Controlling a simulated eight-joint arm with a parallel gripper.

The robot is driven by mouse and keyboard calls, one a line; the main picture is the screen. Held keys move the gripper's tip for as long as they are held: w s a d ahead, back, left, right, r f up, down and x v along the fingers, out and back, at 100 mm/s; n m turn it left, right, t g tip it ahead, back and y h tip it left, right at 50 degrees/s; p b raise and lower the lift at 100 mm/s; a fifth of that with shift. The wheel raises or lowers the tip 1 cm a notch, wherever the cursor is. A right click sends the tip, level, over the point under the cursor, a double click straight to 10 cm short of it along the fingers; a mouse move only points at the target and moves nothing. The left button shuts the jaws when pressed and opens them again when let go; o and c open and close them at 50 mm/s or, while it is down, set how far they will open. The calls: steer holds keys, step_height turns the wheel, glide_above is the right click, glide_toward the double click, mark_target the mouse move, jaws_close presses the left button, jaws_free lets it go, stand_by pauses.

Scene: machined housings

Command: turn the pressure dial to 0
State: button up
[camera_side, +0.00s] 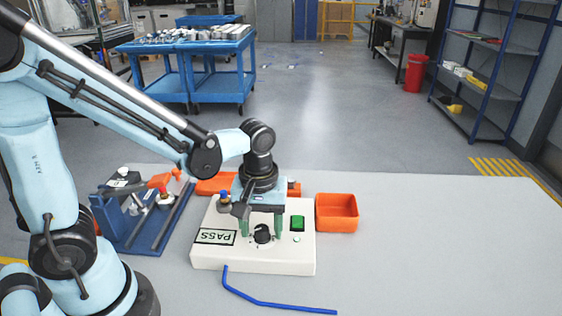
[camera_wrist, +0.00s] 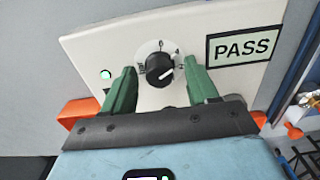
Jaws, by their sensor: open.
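The pressure dial (camera_side: 263,234) is a round black knob on the top of a white box (camera_side: 210,258). In the wrist view the dial (camera_wrist: 160,69) has a white pointer line that appears to aim toward the lower right, and small scale figures around it with a 0 near the top. My gripper (camera_side: 262,226) is above the box with its green fingers pointing down. In the wrist view my gripper (camera_wrist: 161,84) is open, one finger on each side of the dial, with gaps between them and the knob. Whether the fingertips reach down to knob height is unclear.
The box carries a PASS label (camera_side: 215,237) and a green button (camera_side: 297,223). An orange bin (camera_side: 337,212) stands at its right, a blue fixture (camera_side: 145,225) at its left. A bent blue rod (camera_side: 270,303) lies in front. The table's right side is clear.

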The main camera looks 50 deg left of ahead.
steer(key=c, duration=1)
steer(key=shift+c, duration=0.2)
steer(key=shift+m, duration=0.3)
steer(key=m, duration=0.3)
steer(key=shift+m, duration=0.3)
steer(key=m, duration=0.4)
steer(key=shift+m, duration=0.3)
steer(key=m, duration=0.4)
steer(key=shift+m, duration=2.5)
